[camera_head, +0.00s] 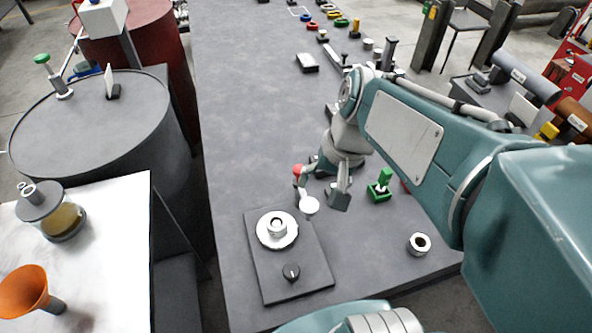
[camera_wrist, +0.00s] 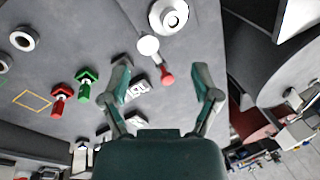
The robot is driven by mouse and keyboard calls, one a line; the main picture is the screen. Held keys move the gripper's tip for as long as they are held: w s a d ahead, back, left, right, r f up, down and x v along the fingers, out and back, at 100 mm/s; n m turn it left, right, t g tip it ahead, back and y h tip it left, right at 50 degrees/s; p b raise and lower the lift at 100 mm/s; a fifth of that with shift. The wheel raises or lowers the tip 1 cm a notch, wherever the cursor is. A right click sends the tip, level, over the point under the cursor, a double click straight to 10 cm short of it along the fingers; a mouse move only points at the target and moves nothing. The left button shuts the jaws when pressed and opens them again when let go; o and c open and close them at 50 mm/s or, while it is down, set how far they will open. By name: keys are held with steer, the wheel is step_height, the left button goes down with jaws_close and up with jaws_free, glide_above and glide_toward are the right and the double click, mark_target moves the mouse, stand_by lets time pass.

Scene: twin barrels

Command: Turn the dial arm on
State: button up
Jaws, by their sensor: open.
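A slim arm with a red ball end (camera_head: 298,170) and a round white end (camera_head: 309,205) is beside the base plate (camera_head: 315,263) on the grey table; I take it for the dial arm. The plate bears a white round disc (camera_head: 265,228) and a small black knob (camera_head: 291,271). My gripper (camera_head: 319,190) is open, low over the table by the red end. In the wrist view my gripper's (camera_wrist: 162,70) fingers stand apart, with the red end (camera_wrist: 167,77) between them in the picture. The white end (camera_wrist: 148,45) lies farther out. I cannot tell whether a finger touches it.
A green fitting (camera_head: 381,187) and a metal ring (camera_head: 419,244) stand to the right. Several coloured rings and blocks lie along the table's far end. Barrels, one grey (camera_head: 92,135) and one red (camera_head: 150,40), stand left, with a white bench (camera_head: 115,260) in front. The table's left middle is clear.

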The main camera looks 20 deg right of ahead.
steer(key=w+d+f+m+g+y, duration=0.2)
steer(key=w+f+m+g+y, duration=0.1)
steer(key=w+f+m+y, duration=0.4)
steer(key=m+t+y, duration=0.5)
steer(key=m+y, duration=0.3)
glide_toward(299, 168)
steer(key=a, duration=0.3)
steer(key=w+a, duration=0.1)
steer(key=a, duration=0.2)
steer(key=w+a, duration=0.1)
steer(key=a, duration=0.2)
steer(key=shift+a+f, duration=0.4)
